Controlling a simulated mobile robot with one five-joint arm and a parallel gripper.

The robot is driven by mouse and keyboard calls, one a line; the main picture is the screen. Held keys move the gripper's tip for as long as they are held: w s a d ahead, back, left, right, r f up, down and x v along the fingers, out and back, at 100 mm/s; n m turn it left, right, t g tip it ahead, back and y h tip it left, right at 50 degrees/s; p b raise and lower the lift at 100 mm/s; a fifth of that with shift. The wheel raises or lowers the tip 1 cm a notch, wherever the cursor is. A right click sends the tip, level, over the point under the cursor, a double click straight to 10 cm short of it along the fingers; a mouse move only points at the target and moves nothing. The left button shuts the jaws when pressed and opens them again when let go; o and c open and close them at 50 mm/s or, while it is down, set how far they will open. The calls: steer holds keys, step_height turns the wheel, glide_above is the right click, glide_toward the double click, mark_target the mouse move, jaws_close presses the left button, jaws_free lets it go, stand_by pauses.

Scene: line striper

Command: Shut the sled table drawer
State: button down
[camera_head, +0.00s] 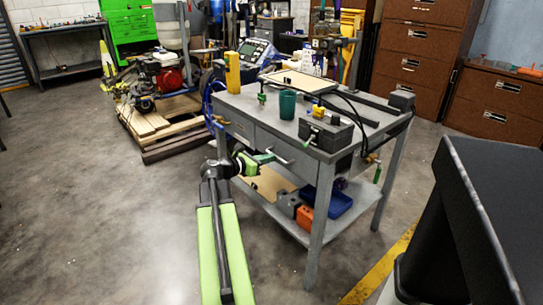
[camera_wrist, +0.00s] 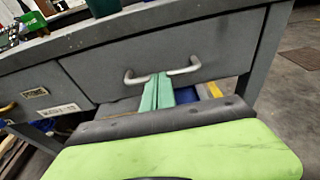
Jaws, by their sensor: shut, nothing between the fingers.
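The grey metal sled table (camera_head: 241,101) stands in the middle of the head view. Its right-hand drawer (camera_head: 290,152) has a plain grey front, which fills the middle of the wrist view (camera_wrist: 215,52). A silver bar handle (camera_wrist: 133,79) is on that front. How far the drawer stands out is hard to tell. My gripper (camera_head: 270,157) is at the drawer front. In the wrist view its green fingers (camera_wrist: 159,80) are shut together and empty, and their tips overlap the middle of the handle. I cannot tell whether they touch it.
A teal cup (camera_head: 287,104), a yellow block (camera_head: 233,72) and a grey vise-like tool (camera_head: 326,131) stand on the tabletop. The lower shelf holds a blue bin (camera_head: 336,204) and an orange block (camera_head: 305,217). A wooden pallet (camera_head: 160,130) lies to the left. The floor in front is clear.

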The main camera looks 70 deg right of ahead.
steer(key=p+v, duration=0.3)
steer(key=v, duration=1.1)
